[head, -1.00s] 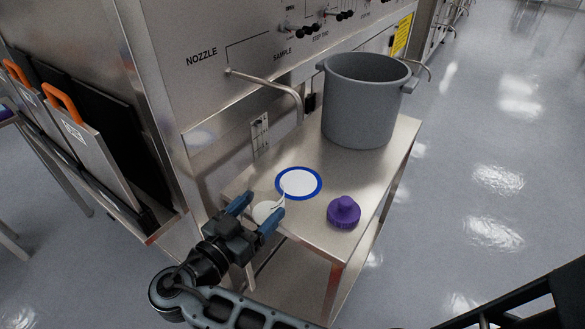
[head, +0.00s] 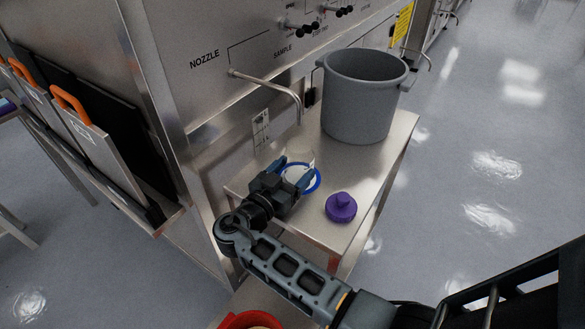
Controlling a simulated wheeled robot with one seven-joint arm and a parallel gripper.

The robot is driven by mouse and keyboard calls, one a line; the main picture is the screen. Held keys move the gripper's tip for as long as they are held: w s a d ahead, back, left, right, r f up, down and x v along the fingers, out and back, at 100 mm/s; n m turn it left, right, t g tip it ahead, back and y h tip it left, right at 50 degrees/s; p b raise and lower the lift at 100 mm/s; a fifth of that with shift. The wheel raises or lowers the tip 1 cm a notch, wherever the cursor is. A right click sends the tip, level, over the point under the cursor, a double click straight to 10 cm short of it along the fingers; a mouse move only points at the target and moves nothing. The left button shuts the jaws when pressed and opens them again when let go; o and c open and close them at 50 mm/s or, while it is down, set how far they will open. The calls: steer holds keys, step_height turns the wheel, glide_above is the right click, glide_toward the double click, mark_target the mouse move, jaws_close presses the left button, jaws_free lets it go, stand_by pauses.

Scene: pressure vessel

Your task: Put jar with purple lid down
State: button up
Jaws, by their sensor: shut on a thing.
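In the head view, my gripper (head: 296,171) is over the blue-ringed white circle (head: 314,187) on the steel table. It is shut on a whitish, see-through jar (head: 303,157), which shows between and beyond the blue fingers without a lid. My gripper hides much of the jar and part of the circle. I cannot tell whether the jar's base touches the table. The purple lid (head: 341,208) lies apart on the table, to the right of my gripper, with its knob up.
A big grey pot (head: 362,100) stands at the back of the steel table (head: 387,168). A bent metal nozzle (head: 270,84) sticks out from the panel above the circle. A red-rimmed container (head: 248,320) shows at the bottom edge. The table is bare between lid and pot.

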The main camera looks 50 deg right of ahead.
steer(key=shift+f+b, duration=0.2)
steer(key=shift+b, duration=0.1)
steer(key=o, duration=1.2)
steer(key=shift+r, duration=0.15)
steer(key=shift+r+p, duration=0.15)
steer(key=shift+p, duration=0.2)
steer(key=a+b, duration=0.3)
steer(key=a, duration=0.9)
steer(key=shift+s, duration=0.2)
